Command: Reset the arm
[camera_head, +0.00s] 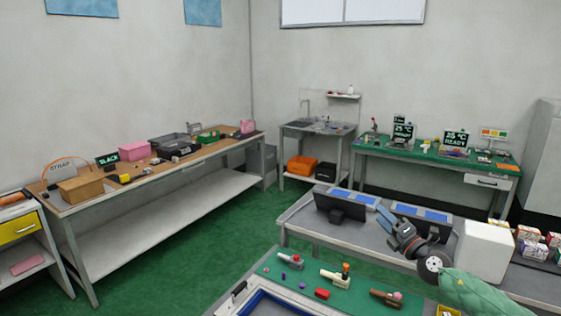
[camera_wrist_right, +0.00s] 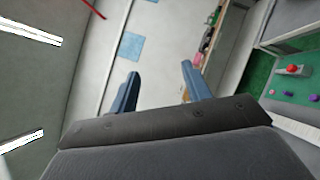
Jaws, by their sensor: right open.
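My right gripper (camera_head: 386,212) is raised at the right of the head view, in front of the grey bench with screens. In the right wrist view (camera_wrist_right: 160,88) its two blue fingers stand apart with nothing between them. On a green mat (camera_head: 345,303) at the bottom of the head view stand a grey fixture with a red top (camera_head: 290,257), a pale fixture with an orange knob (camera_head: 335,277) and a brown fixture with a pink knob (camera_head: 385,298). The red-topped fixture also shows at the right of the wrist view (camera_wrist_right: 291,71). My gripper is apart from all of them. My left gripper is out of view.
A red block (camera_head: 322,294) and small purple pieces lie on the mat, beside a blue-edged tray (camera_head: 252,302). A white box (camera_head: 484,251) stands just right of my right gripper. Dark screens (camera_head: 340,208) stand behind. Green floor is open at the left.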

